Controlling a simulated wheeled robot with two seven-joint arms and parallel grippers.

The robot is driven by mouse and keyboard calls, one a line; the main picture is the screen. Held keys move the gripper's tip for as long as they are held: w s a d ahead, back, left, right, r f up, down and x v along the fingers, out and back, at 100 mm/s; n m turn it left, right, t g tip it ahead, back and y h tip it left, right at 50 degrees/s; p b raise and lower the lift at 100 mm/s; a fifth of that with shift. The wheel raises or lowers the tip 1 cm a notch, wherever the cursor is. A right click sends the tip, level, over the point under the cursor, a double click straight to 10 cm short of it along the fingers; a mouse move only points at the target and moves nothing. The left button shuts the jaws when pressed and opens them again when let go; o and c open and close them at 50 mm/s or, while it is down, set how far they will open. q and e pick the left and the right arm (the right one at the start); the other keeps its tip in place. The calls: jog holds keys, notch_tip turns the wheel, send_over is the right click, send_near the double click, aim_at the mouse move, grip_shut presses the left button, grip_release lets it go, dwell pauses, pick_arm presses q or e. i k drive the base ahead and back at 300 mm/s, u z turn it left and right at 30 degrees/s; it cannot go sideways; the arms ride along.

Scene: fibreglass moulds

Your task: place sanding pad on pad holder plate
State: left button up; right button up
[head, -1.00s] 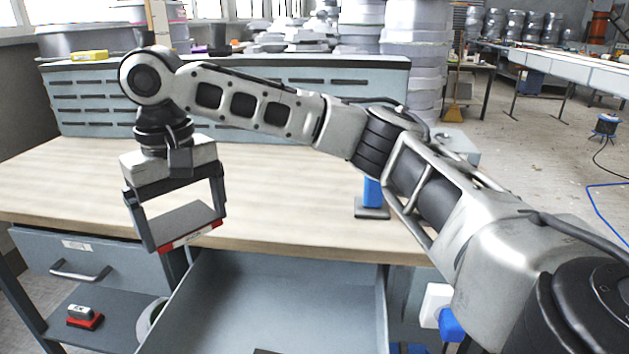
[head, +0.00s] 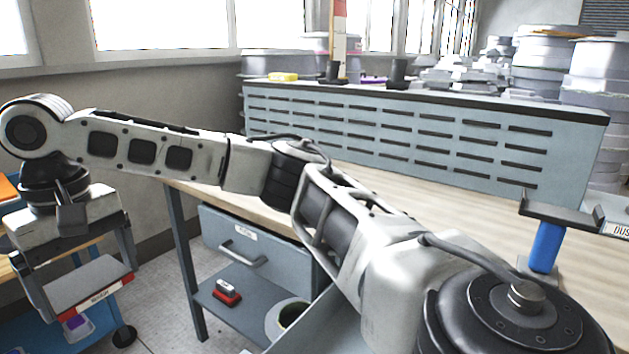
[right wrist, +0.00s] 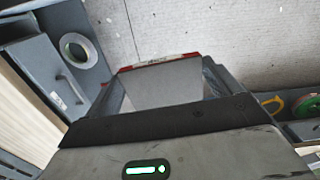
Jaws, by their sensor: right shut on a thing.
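My right gripper (head: 90,293) is at the lower left of the head view, pointing down. Its two dark fingers are shut on the sanding pad (head: 88,280), a flat grey piece with a red edge and a white label. The pad also shows between the fingers in the right wrist view (right wrist: 165,85). It is held in the air, apart from the bench. The pad holder is probably the dark plate (head: 565,212) on a blue post, standing on the bench at the right, far from the gripper; nothing is seen lying on it. My left gripper is out of view.
A wooden bench (head: 440,205) has a slotted grey back panel (head: 400,135). Below are a closed drawer (head: 250,245) and a shelf with a red block (head: 227,291). A blue cart (head: 95,338) stands behind the gripper at the left. Open floor (head: 165,300) lies between.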

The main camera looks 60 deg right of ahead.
aim_at(556, 210)
jog(key=z, duration=0.15)
jog(key=k, duration=0.45)
jog(key=u, duration=1.5)
jog(key=k, duration=0.7)
jog(key=u, duration=1.25)
jog(key=k, duration=0.3)
jog(key=z, duration=1.9)
